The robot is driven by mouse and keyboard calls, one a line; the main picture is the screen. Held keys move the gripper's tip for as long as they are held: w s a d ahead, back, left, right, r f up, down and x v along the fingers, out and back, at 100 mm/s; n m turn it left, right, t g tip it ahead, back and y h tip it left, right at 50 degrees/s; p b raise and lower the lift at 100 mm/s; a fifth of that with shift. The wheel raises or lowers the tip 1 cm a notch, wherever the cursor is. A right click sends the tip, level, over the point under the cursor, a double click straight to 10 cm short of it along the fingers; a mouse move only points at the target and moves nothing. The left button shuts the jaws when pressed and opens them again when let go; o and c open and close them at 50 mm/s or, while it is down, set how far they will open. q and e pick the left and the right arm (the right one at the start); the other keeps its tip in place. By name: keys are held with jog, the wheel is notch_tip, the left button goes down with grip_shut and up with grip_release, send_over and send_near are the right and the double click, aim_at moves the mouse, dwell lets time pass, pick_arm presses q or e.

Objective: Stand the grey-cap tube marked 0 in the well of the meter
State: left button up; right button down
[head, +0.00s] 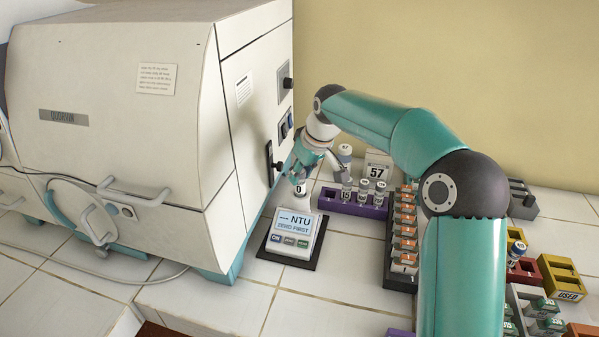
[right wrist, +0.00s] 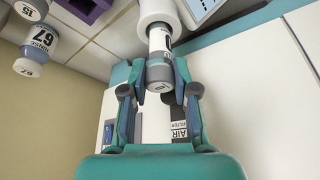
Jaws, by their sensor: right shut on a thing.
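The tube marked 0 (head: 300,190) is upright at the back of the meter (head: 293,240), whose display reads "--- NTU ZERO FIRST". My right gripper (head: 303,174) is shut on its grey cap from above. In the right wrist view, the grey cap (right wrist: 160,73) sits between the fingertips (right wrist: 160,88), and the tube's far end meets a white round collar (right wrist: 156,12) that looks like the meter's well. The collar hides that end, and I cannot tell how deep it sits. My left gripper is not in view.
A large cream incubator (head: 120,110) stands close on the left, its door handles jutting out. A purple rack (head: 352,207) with several tubes is right of the meter. Behind it is a card reading 57 (head: 377,170). A dark rack of orange-marked pieces (head: 404,235) stands further right.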

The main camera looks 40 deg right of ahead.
aim_at(304, 180)
jog(key=shift+f+b, duration=1.3)
jog(key=shift+f, duration=0.65)
jog(key=c, duration=0.8)
grip_release()
jog(key=v, duration=1.1)
jog(key=shift+s+r, duration=0.25)
jog(key=shift+r, duration=0.1)
